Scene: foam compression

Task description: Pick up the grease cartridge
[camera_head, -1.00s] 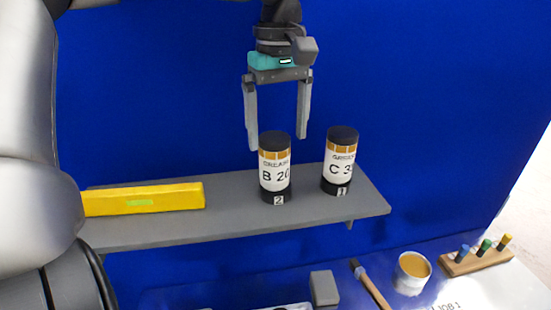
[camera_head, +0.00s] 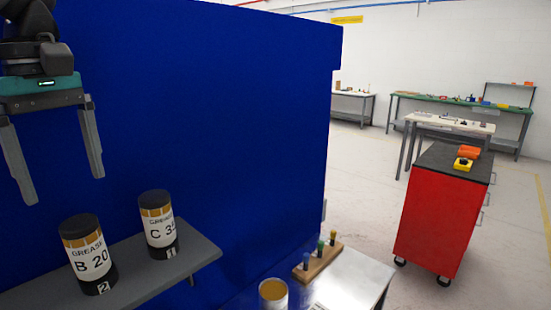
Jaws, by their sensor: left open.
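Two grease cartridges with black caps and white labels stand upright on a grey shelf (camera_head: 195,262) at the lower left. The one marked B 20 (camera_head: 88,255) stands over tag 2, and the one marked C 3-something (camera_head: 159,226) stands over tag 1, to its right. My left gripper (camera_head: 66,190) is open and empty, pointing down above and behind the B 20 cartridge. Its two fingers are apart and touch neither cartridge. My right gripper is not in view.
A blue panel (camera_head: 230,120) rises behind the shelf. Below right are an open tin (camera_head: 273,293) and a wooden block (camera_head: 318,262) with coloured pegs on a bench. A red cabinet (camera_head: 440,220) and work tables (camera_head: 450,124) stand across open floor.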

